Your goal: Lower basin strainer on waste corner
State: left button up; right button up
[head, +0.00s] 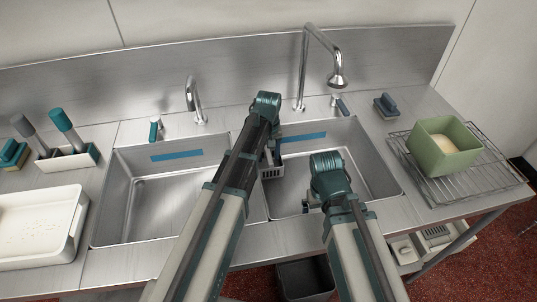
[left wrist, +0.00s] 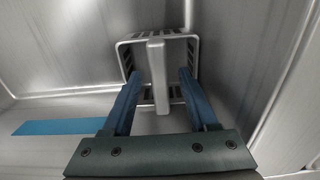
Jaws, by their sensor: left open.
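The basin strainer (head: 271,172) is a small grey slotted basket, in the right basin near the divider and partly hidden by my left arm. In the left wrist view the strainer (left wrist: 178,40) shows its slotted walls and an upright grey bar handle (left wrist: 157,72). My left gripper (head: 270,152) is over the strainer. In the left wrist view its blue fingers (left wrist: 161,76) are open, one on each side of the handle, with gaps visible. My right gripper (head: 312,204) is low over the right basin, mostly hidden by its wrist. I cannot make out which place is the waste corner.
The right basin (head: 372,165) and left basin (head: 150,205) have steel walls around them. A tall faucet (head: 303,65) and a short faucet (head: 192,100) stand behind. A green tub (head: 443,150) sits on a wire rack (head: 500,172) at right; a white tray (head: 78,225) lies at left.

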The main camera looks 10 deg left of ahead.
pick_arm(q)
jog(key=shift+r, duration=0.1)
notch_tip(320, 180, up, 14)
jog(key=p, duration=1.3)
jog(key=shift+p, duration=0.4)
pick_arm(e)
notch_tip(320, 180, up, 14)
pick_arm(q)
jog(key=shift+f, duration=0.2)
pick_arm(e)
jog(key=shift+f, duration=0.15)
pick_arm(q)
jog(key=s+d+m, duration=0.4)
jog(key=s, duration=0.6)
jog(key=s+d+m+y, duration=0.1)
jog(key=s+d+m, duration=0.2)
jog(key=s, duration=0.7)
jog(key=shift+s+d+m, duration=0.35)
jog(key=shift+m, duration=0.25)
